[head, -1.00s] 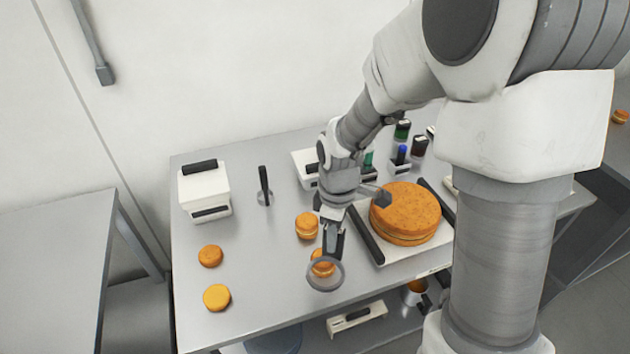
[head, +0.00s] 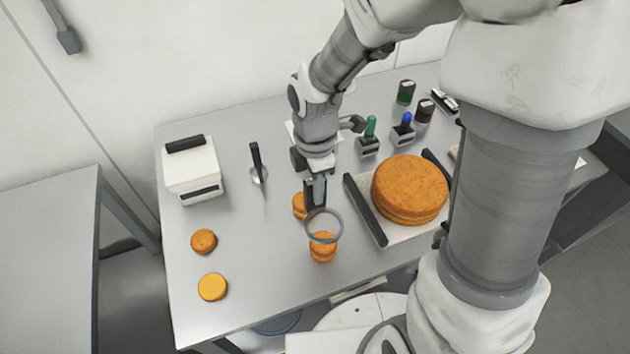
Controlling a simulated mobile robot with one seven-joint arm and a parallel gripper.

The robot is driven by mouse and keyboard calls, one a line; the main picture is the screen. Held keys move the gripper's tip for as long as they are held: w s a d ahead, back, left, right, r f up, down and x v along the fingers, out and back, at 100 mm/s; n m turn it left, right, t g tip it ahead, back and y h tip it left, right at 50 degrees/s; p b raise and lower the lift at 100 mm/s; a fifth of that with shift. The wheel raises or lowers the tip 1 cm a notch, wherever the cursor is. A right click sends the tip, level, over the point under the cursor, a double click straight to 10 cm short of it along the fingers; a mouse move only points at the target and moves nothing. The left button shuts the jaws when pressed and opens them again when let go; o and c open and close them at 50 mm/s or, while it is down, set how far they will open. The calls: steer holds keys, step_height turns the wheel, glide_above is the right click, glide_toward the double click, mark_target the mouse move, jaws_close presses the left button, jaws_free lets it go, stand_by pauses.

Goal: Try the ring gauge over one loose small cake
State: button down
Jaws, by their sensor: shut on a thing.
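My gripper (head: 316,195) is shut on the ring gauge (head: 340,222), a grey ring held out in front of the fingers above the table. In the picture the ring overlaps the top of a small filled cake (head: 323,253); the ring looks raised above it, not around it. Another small cake (head: 299,206) stands just behind, partly hidden by my gripper. Two flat small rounds, one darker orange (head: 203,241) and one yellower (head: 212,287), lie apart at the left front of the table.
A large filled cake (head: 409,186) sits on a white tray with dark handles (head: 365,210) to the right. Stamps and jars (head: 404,92) stand behind. The table's left middle is clear.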

steer(key=shift+f+b, duration=2.05)
steer(key=shift+f, duration=0.45)
steer(key=shift+f+b, duration=2.35)
steer(key=shift+f, duration=0.9)
steer(key=shift+r, duration=0.1)
steer(key=shift+r+p, duration=4.5)
steer(key=shift+r, duration=0.35)
